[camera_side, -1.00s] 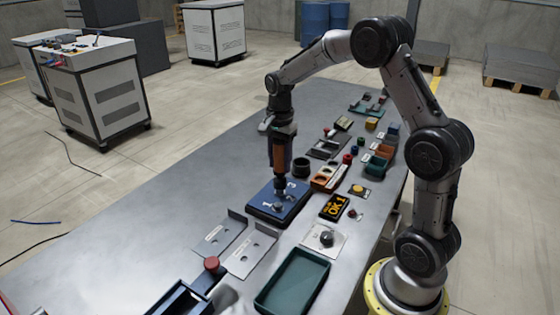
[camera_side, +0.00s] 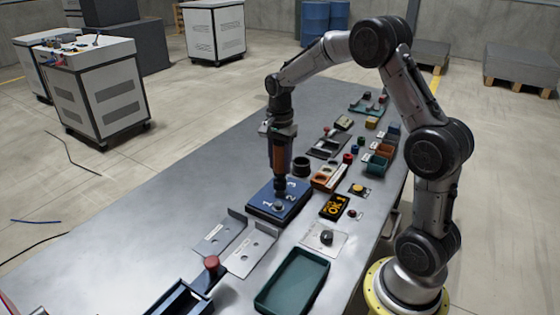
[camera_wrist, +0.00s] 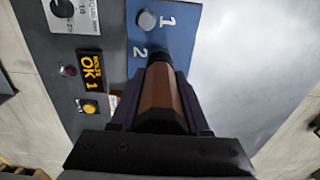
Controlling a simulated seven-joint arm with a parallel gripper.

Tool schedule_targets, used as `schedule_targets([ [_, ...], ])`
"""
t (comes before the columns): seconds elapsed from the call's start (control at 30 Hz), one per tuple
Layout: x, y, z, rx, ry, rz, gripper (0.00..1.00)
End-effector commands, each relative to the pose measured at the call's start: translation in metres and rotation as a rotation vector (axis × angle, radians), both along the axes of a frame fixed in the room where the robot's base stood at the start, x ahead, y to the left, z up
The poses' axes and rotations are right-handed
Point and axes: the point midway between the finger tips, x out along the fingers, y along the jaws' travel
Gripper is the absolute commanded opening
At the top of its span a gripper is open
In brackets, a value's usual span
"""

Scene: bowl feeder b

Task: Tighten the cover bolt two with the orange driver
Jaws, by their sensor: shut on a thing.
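My gripper (camera_side: 279,146) is shut on the orange driver (camera_side: 278,158), which points down over the blue cover (camera_side: 262,197). In the wrist view the driver (camera_wrist: 160,98) lies between the two dark fingers of my gripper (camera_wrist: 158,108). The cover carries white numerals 1, 2 and 3. A round grey bolt head (camera_wrist: 147,20) shows beside numeral 1. The driver's tip is at the place beside numeral 2 (camera_wrist: 140,52); bolt two is hidden under it. I cannot tell whether the tip touches the bolt.
A black display (camera_side: 334,207) reads "OK 1" in yellow. A yellow button (camera_side: 358,189), a plate with a dark knob (camera_side: 326,238), a green tray (camera_side: 292,281) and metal brackets (camera_side: 249,247) stand around the cover. Bare table (camera_side: 170,220) lies to the left.

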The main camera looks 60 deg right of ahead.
Motion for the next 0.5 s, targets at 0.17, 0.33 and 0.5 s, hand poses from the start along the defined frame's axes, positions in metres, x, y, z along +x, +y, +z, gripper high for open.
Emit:
schedule_targets([
  [0.17, 0.0005, -0.0002, -0.0014, -0.001, -0.002, 0.000, 0.00],
  [0.33, 0.0005, -0.0002, -0.0037, -0.001, -0.002, 0.000, 0.00],
  [0.5, 0.0006, -0.0003, -0.0060, -0.001, -0.002, 0.000, 0.00],
])
